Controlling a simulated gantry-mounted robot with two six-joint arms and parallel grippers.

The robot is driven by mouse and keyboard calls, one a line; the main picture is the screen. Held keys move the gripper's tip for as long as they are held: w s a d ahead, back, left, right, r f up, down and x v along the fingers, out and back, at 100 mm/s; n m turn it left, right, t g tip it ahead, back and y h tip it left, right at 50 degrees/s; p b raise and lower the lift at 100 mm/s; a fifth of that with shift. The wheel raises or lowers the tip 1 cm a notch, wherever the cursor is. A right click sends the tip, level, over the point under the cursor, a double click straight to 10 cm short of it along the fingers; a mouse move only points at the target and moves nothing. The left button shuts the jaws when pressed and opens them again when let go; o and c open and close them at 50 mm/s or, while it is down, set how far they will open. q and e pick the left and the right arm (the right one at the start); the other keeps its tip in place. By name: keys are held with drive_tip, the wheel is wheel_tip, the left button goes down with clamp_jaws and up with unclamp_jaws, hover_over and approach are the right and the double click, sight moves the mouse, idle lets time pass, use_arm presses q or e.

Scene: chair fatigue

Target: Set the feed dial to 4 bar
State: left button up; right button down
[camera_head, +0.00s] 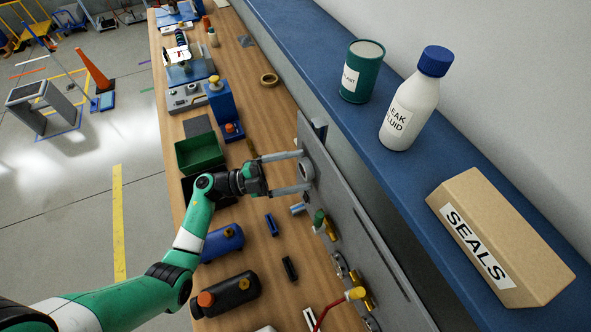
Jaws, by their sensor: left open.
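A grey upright panel (338,222) stands along the right side of the wooden bench. A round grey dial (306,171) is on its face near the far end. My left gripper (303,170) is open, with one fingertip on the far side of the dial and the other on its near side. I cannot tell whether the fingertips touch the dial. The dial's scale and pointer cannot be read from here. My right gripper is out of view.
Lower on the panel are valves with a green handle (320,217) and a yellow handle (356,293). The bench holds a green bin (199,153), a blue tank (222,241) and a black tank (229,293). Above, a blue shelf (400,175) holds a can, bottle and SEALS box.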

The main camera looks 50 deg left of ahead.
use_arm(q)
drive_tip(key=b+v, duration=0.1)
drive_tip(key=v, duration=1)
drive_tip(key=shift+s+a+b, duration=0.2)
drive_tip(key=shift+s+b, duration=0.05)
drive_tip(key=shift+b, duration=0.05)
